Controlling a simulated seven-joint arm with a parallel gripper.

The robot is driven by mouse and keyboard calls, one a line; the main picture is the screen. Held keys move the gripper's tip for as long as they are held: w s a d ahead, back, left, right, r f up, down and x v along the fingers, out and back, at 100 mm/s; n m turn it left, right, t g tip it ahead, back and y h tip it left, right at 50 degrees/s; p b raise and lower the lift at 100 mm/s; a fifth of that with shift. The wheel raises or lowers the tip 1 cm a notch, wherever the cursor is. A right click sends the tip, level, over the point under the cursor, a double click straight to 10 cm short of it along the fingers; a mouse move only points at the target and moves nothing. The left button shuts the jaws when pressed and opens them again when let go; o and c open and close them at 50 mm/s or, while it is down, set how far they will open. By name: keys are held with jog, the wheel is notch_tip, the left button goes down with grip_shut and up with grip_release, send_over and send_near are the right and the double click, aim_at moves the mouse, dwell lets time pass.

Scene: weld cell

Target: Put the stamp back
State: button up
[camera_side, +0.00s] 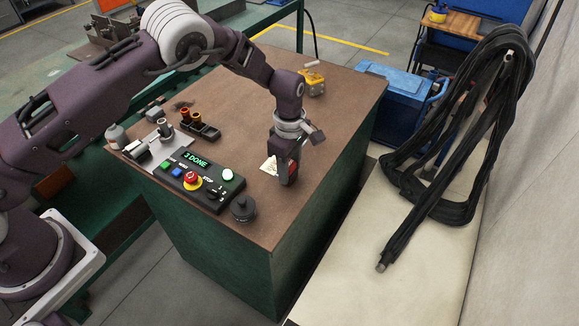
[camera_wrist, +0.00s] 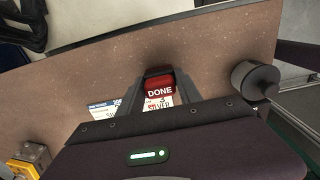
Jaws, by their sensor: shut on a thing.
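My gripper (camera_side: 287,180) is low over the front right part of the brown bench top. It is shut on a red stamp (camera_wrist: 159,84) marked DONE, which shows between the fingers in the wrist view. A little of the red also shows in the side view (camera_side: 292,168). A white printed card (camera_side: 269,166) lies beside and under the gripper; whether the stamp touches it I cannot tell. A dark rack (camera_side: 211,133) stands at the left of the bench, with two red-and-amber-topped pieces at its left end. Its right end looks empty.
A control box (camera_side: 196,178) reading "3 DONE" lies left of my gripper, with a red stop button. A dark round cylinder (camera_side: 243,208) stands near the front edge. A yellow block (camera_side: 312,83) sits at the back. The bench middle is clear.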

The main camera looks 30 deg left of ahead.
jog(key=o, duration=1.1)
jog(key=shift+f, duration=0.1)
jog(key=shift+c, duration=0.2)
notch_tip(320, 180, up, 12)
jog(key=shift+r, duration=0.2)
